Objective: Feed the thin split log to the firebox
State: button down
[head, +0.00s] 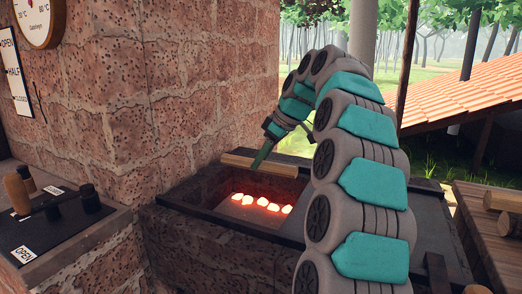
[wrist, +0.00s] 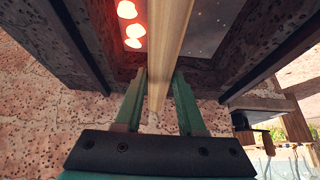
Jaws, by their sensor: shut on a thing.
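My gripper (head: 257,163) is shut on the thin split log (head: 284,168), a pale, straight piece of wood. In the head view the log lies level along the far side of the open firebox (head: 212,187), above its glowing embers (head: 262,203). I cannot tell whether it touches the rim. In the wrist view the log (wrist: 171,25) runs between the two green fingers of my gripper (wrist: 160,76), its near end jutting toward the wrist. The embers (wrist: 130,25) glow to the left of the log there. The log's far end is out of that view.
A brick wall (head: 185,100) stands close behind and left of the firebox. A dark panel with knobs (head: 60,225) is at the left. A wooden rack (head: 480,225) with cut logs (head: 503,201) stands at the right. A dark slab (head: 425,205) lies right of the opening.

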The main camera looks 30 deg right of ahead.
aim_at(273, 163)
notch_tip(273, 163, down, 7)
jog(key=b, duration=0.2)
jog(key=shift+r, duration=0.2)
jog(key=shift+c, duration=2.1)
grip_release()
jog(key=v, duration=0.6)
jog(key=shift+d+r+b, duration=0.15)
jog(key=shift+r+b, duration=0.15)
jog(key=shift+s+d+r, duration=0.15)
jog(key=shift+s+r, duration=0.15)
jog(key=shift+r, duration=0.15)
